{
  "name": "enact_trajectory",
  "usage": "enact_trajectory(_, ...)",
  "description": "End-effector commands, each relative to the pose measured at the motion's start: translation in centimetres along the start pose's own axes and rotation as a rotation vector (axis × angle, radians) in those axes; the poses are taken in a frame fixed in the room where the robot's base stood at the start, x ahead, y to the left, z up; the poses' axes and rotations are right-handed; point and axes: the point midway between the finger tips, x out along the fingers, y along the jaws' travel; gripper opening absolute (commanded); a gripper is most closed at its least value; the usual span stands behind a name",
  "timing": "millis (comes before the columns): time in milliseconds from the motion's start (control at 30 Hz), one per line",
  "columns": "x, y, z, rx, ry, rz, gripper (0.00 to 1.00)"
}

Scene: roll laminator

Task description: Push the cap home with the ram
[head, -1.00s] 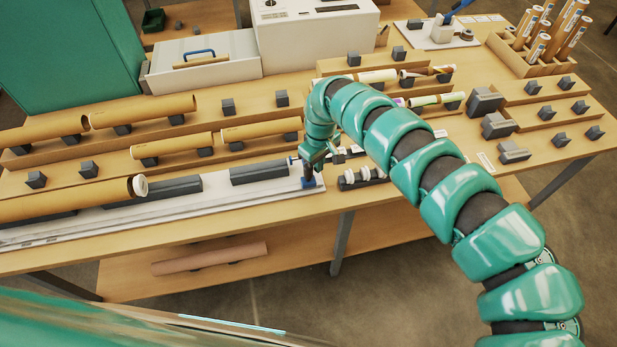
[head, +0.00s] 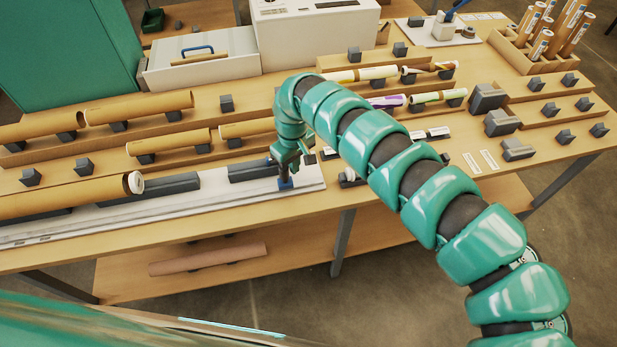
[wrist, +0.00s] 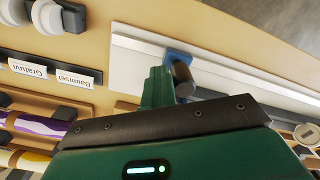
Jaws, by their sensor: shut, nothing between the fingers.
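The long tube (head: 60,199) lies on the supports of the white rail at the left, with a white cap (head: 135,183) at its right end. The cap end also shows at the lower right of the wrist view (wrist: 307,136). The ram is a blue slider (head: 285,184) with a dark post (wrist: 184,78), on the rail well to the right of the cap. My gripper (head: 289,163) is shut and empty at the ram. In the wrist view its green fingers (wrist: 158,88) are close beside the post; contact is hard to tell.
A dark support block (head: 252,171) lies along the rail between ram and cap, and another (head: 150,187) stands nearer the cap. Brown tubes (head: 170,142) rest on racks behind. Small white caps on a dark holder (wrist: 45,15) lie near the rail's right end.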

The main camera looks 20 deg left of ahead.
Motion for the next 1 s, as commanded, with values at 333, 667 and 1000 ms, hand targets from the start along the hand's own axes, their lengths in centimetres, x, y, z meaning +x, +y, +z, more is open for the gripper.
enact_trajectory(333, 0.8, -4.1, -2.1, -0.003, -0.007, -0.004, 0.0)
enact_trajectory(667, 0.8, -7.6, -4.1, -0.004, -0.007, -0.003, 0.0)
enact_trajectory(1000, 0.4, -8.1, -4.4, 0.0, -0.008, -0.003, 0.0)
